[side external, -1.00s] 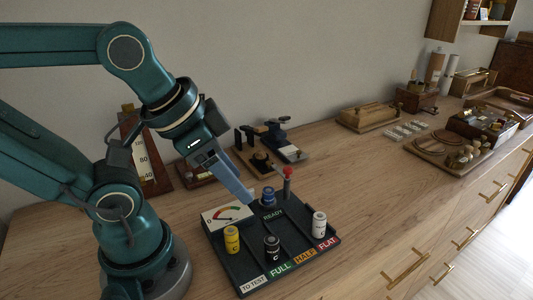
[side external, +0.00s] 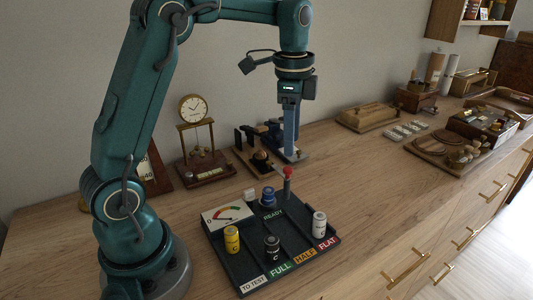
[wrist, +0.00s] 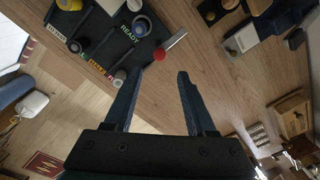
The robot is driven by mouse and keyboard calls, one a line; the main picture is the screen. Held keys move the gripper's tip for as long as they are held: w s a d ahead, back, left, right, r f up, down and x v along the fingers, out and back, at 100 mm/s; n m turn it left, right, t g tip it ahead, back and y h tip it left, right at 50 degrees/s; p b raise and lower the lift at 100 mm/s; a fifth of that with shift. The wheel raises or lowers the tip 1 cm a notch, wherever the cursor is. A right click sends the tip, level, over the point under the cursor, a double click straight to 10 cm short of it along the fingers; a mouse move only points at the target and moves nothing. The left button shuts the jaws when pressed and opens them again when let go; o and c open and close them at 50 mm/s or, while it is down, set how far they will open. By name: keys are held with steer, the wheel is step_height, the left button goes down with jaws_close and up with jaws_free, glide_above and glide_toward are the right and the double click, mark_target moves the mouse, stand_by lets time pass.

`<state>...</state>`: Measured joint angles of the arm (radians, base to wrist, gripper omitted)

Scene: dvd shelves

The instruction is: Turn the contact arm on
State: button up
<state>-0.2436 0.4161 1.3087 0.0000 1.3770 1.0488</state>
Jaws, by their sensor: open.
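The contact arm is an upright metal rod with a red knob (side external: 287,172) at the back right corner of the dark battery tester (side external: 296,231). In the wrist view the red knob (wrist: 159,54) lies just beyond the fingertips, between their lines, with the shiny rod (wrist: 175,40) running up and right. My gripper (side external: 291,155) points down above and behind the knob, apart from it. The wrist view shows my gripper (wrist: 160,75) open and empty. The tester has a dial (side external: 227,215) and a READY label (side external: 273,213).
Yellow (side external: 231,239), black (side external: 271,248), white (side external: 319,225) and blue (side external: 268,197) batteries stand on the tester. A small white block (side external: 249,195) is at its back edge. A clock (side external: 195,110) and a wooden key device (side external: 262,163) stand behind.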

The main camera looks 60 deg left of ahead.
mark_target(288, 168)
steer(key=shift+s+a+f, duration=0.1)
steer(key=shift+a+f, duration=0.15)
steer(key=shift+f, duration=3)
jaws_close()
